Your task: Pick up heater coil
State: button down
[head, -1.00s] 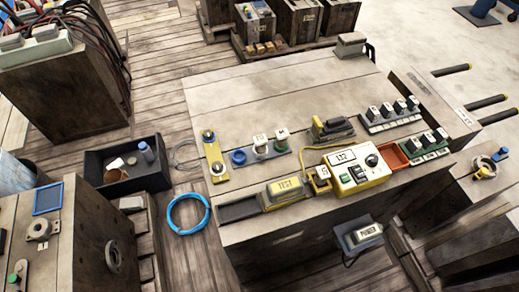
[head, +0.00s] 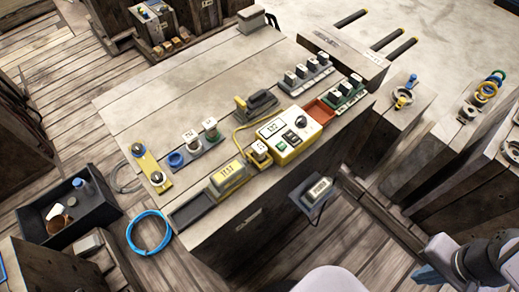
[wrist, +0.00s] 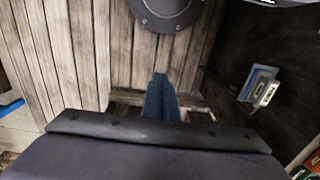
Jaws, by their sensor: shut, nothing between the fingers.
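No thing in view is labelled as the heater coil, and I cannot tell which one it is. Ring-shaped candidates are the coloured rings (head: 487,95) on a post at the right, a single yellow ring piece (head: 402,98) left of them, a blue loop (head: 150,232) on the floor and a thin grey loop (head: 127,178) beside the bench. My gripper (wrist: 160,80) is shut and empty in the wrist view, its blue fingers together. In the head view my wrist and a blue part of the gripper (head: 430,272) show at the lower right, apart from all of these.
The wooden bench (head: 150,98) carries a yellow control box (head: 290,135), a yellow TEST block (head: 229,177) and small racks. A POWER box (head: 317,188) hangs on its front and shows in the wrist view (wrist: 263,90). A black bin (head: 95,218) stands left.

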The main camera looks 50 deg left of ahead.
jog(key=c, duration=1.3)
grip_release()
jog(key=shift+c, duration=0.2)
